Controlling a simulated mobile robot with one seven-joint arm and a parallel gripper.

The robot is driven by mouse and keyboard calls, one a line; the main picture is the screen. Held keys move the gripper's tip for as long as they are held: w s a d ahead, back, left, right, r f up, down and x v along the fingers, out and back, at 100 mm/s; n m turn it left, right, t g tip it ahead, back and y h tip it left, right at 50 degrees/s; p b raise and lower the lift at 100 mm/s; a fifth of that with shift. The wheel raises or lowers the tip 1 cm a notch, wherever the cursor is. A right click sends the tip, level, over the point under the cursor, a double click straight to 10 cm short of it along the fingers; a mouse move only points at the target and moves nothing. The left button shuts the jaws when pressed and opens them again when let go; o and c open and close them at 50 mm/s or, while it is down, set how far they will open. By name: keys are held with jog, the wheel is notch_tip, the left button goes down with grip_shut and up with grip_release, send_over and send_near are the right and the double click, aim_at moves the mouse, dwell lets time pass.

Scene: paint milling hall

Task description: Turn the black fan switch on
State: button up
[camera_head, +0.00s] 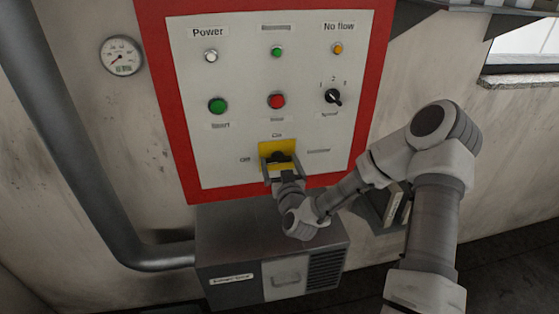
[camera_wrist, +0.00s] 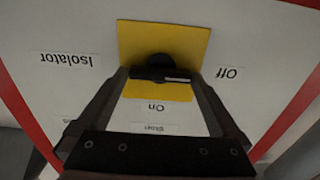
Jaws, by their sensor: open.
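The black rotary switch (camera_head: 279,156) sits on a yellow plate (camera_head: 284,145) low on the control panel. An On label is above it and an Off label to its left. In the wrist view, which is upside down, its handle (camera_wrist: 160,74) lies level, with a white mark towards the Off label (camera_wrist: 228,72); the On label (camera_wrist: 155,107) is below it. My gripper (camera_head: 280,165) is open at the plate, one finger on each side of the switch. It also shows in the wrist view (camera_wrist: 160,80). Whether the fingers touch the handle, I cannot tell.
The red-framed panel (camera_head: 178,100) also carries a green button (camera_head: 217,106), a red button (camera_head: 276,101), a black speed selector (camera_head: 333,97) and several small lamps. A grey box (camera_head: 230,255) juts out below. A thick pipe (camera_head: 70,140) and a gauge (camera_head: 122,56) are at left.

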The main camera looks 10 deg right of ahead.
jog(key=c, duration=1)
jog(key=shift+f+m+b, duration=0.1)
jog(key=shift+m+b, duration=0.2)
jog(key=shift+b, duration=0.15)
jog(key=m+b, duration=0.2)
jog(key=m, duration=0.1)
jog(key=shift+d+f+b, duration=0.1)
jog(key=shift+b, duration=0.25)
jog(key=m+b, duration=0.4)
jog(key=m, duration=0.1)
jog(key=shift+d, duration=0.1)
jog(key=m+b, duration=0.2)
jog(key=m, duration=0.2)
jog(key=shift+m, duration=0.4)
jog(key=shift+m+b, duration=0.95)
jog(key=shift+m, duration=1.35)
